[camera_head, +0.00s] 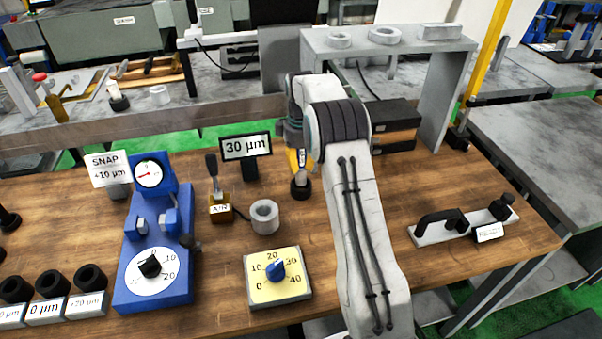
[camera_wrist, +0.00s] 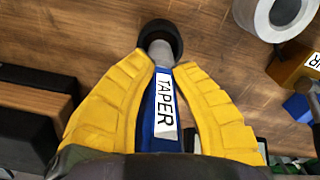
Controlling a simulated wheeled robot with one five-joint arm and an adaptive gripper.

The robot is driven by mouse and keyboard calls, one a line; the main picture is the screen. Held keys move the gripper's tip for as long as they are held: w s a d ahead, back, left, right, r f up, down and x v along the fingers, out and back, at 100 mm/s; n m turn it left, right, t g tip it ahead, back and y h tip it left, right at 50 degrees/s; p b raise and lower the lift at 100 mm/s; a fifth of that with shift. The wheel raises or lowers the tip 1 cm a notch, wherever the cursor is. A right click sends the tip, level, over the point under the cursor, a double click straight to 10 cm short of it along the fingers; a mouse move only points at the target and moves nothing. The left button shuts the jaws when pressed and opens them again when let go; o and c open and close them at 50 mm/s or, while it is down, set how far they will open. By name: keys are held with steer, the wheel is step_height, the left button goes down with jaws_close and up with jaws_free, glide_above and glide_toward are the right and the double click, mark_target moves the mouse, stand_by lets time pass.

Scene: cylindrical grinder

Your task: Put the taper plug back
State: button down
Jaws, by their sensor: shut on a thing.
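The taper plug (camera_wrist: 166,108) has a blue handle with a white TAPER label and a grey metal end. My gripper (camera_wrist: 165,68) has its yellow fingers shut around the handle. The grey end meets a round black holder (camera_wrist: 164,36) on the wooden bench. In the head view the holder (camera_head: 301,189) stands below my gripper (camera_head: 294,162), with the plug roughly upright over it. I cannot tell how deep the plug's end sits in the holder. My arm hides part of the bench beside it.
A grey ring (camera_head: 264,217) stands close to the holder. Nearby are the 30 µm display (camera_head: 247,148), a lever box (camera_head: 220,207), a yellow dial plate (camera_head: 277,277) and a blue gauge stand (camera_head: 150,250).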

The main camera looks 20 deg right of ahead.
mark_target(301, 175)
steer(key=shift+f, duration=1.9)
steer(key=shift+f, duration=0.15)
steer(key=c, duration=1.2)
jaws_free()
steer(key=shift+c, duration=0.2)
